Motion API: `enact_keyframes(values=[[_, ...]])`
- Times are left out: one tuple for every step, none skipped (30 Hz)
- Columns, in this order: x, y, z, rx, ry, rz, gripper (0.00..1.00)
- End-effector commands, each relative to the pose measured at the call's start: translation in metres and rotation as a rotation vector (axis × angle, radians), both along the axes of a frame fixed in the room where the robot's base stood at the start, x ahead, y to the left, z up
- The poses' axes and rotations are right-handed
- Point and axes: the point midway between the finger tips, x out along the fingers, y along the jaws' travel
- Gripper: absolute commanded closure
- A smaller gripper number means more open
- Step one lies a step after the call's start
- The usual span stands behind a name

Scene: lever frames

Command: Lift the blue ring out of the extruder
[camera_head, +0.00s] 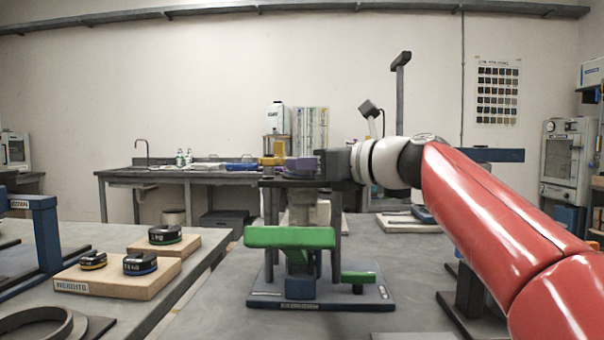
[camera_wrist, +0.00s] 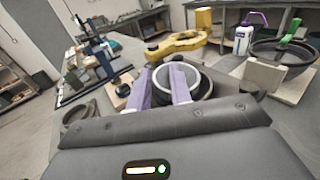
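The extruder seems to be the stand with green bars (camera_head: 290,237) in the middle of the head view; its upper part is partly hidden by my gripper (camera_head: 300,166). In the wrist view, a round dark cup with a pale grey rim (camera_wrist: 207,78) lies right at the purple fingers of my gripper (camera_wrist: 160,80). The fingers stand apart, one on the cup's left and one over its near left side. I cannot tell whether they touch it. No ring shows a clear blue colour there, so I cannot pick out the blue ring for certain.
A yellow bracket (camera_wrist: 178,44) stands just beyond the cup. A wooden board (camera_head: 115,277) with several black weights lies on the left table. A pump bottle (camera_wrist: 246,36) and a large dark bowl (camera_wrist: 285,60) stand to the right in the wrist view.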

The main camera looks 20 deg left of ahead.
Motion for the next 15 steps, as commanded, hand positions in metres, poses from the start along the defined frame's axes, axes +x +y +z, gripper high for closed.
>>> enact_keyframes(values=[[0.0002,0.0002,-0.0013,-0.002,0.002,0.001,0.88],[0.0002,0.0002,-0.0014,-0.002,0.002,0.001,0.92],[0.0003,0.0001,-0.0016,-0.002,0.002,0.001,0.97],[0.0003,0.0002,-0.0018,-0.003,0.002,0.001,1.00],[0.0004,0.0002,-0.0020,-0.003,0.003,0.001,1.00],[0.0006,0.0001,-0.0022,-0.003,0.003,0.001,1.00],[0.0008,0.0000,-0.0024,-0.004,0.004,0.001,1.00],[0.0009,-0.0001,-0.0027,-0.004,0.004,0.000,1.00],[0.0011,-0.0001,-0.0029,-0.004,0.004,0.000,1.00],[0.0013,-0.0002,-0.0031,-0.005,0.004,0.000,1.00],[0.0013,-0.0003,-0.0030,-0.005,0.004,0.000,1.00],[0.0016,-0.0004,-0.0033,-0.005,0.004,-0.001,1.00],[0.0017,-0.0005,-0.0034,-0.005,0.005,-0.001,1.00],[0.0018,-0.0005,-0.0036,-0.006,0.005,-0.001,1.00],[0.0020,-0.0006,-0.0038,-0.006,0.005,-0.002,1.00]])
